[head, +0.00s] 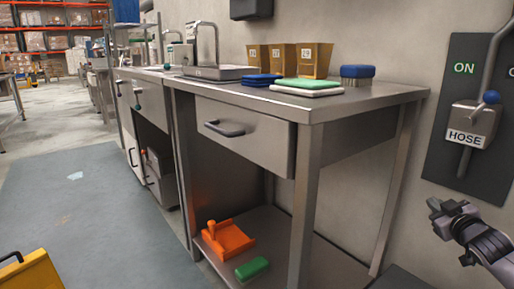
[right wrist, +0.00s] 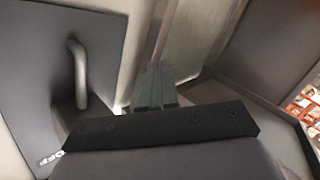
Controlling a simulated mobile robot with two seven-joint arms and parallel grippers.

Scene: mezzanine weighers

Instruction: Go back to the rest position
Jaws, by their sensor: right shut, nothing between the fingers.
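My right gripper (head: 436,206) is at the lower right of the head view, below the hose panel and right of the steel bench. Its fingers are together and hold nothing; they also show in the right wrist view (right wrist: 155,88). The dark hose panel (head: 438,130) on the wall bears the word ON, a grey box labelled HOSE (head: 470,124) and a lever with a blue ball knob (head: 491,97). The knob is at the upper right of the box. The gripper is apart from the lever. My left gripper is in no view.
Open floor (head: 85,215) lies left.

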